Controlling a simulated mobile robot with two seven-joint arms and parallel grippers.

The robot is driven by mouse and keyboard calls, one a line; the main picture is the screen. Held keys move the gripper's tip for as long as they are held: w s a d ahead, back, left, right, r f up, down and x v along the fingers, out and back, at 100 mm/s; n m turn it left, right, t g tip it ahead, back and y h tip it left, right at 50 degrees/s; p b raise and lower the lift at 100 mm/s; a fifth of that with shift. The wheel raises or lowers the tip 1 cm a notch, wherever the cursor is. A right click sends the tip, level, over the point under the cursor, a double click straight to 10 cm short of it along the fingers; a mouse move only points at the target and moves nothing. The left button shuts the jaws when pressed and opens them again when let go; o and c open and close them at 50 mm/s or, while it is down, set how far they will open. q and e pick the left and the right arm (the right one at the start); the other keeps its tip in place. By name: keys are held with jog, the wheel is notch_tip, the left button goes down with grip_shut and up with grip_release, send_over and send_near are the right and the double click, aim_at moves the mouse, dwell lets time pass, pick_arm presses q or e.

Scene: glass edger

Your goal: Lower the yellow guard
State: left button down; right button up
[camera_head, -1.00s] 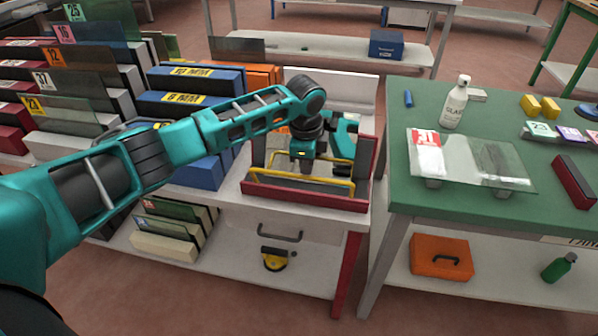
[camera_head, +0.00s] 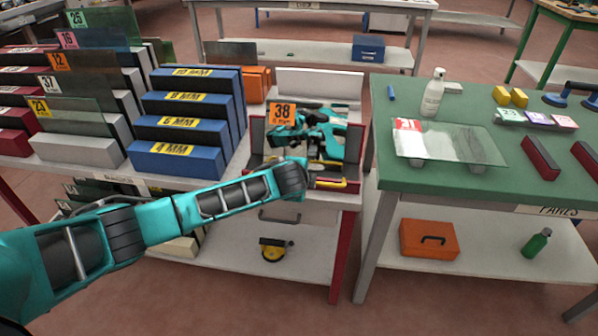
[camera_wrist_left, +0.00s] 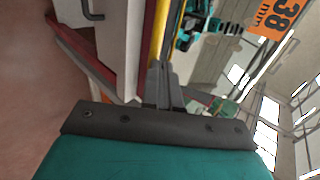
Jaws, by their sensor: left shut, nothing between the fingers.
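The yellow guard (camera_head: 331,184) is a thin bar frame at the front of the red-sided edger (camera_head: 355,171). In the head view only part of the bar shows, low at the front; my left wrist covers its left part. In the left wrist view the yellow bar (camera_wrist_left: 158,28) runs up from the fingertips. My left gripper (camera_wrist_left: 157,70) is shut and empty, its tips right at the bar; I cannot tell whether they touch it. The fingers are hidden in the head view. Teal and dark shapes (camera_head: 328,138) show inside the edger, partly unclear. My right gripper is out of view.
An orange 38 label (camera_head: 282,115) stands at the edger's left. Blue stepped blocks (camera_head: 180,160) stand left of it. The green table (camera_head: 440,183) at the right carries a glass pane (camera_head: 460,146) and a white bottle (camera_head: 433,95). A drawer handle (camera_head: 280,217) is below.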

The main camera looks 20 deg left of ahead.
pick_arm(q)
jog(key=shift+t, duration=0.4)
jog(key=shift+s+d+f, duration=0.1)
jog(key=shift+s+f, duration=0.25)
jog(key=shift+f, duration=0.55)
jog(key=shift+s+d+f, duration=0.1)
jog(key=shift+s+f, duration=0.3)
jog(key=shift+f, duration=0.45)
jog(key=shift+s+d+f, duration=0.1)
jog(key=shift+s+f, duration=0.25)
jog(key=shift+f, duration=0.55)
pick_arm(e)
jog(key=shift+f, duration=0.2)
pick_arm(q)
jog(key=p+v, duration=0.3)
jog(key=v, duration=0.9)
jog(key=shift+s+d+f, duration=0.15)
jog(key=shift+s+f, duration=0.15)
jog(key=shift+s, duration=0.05)
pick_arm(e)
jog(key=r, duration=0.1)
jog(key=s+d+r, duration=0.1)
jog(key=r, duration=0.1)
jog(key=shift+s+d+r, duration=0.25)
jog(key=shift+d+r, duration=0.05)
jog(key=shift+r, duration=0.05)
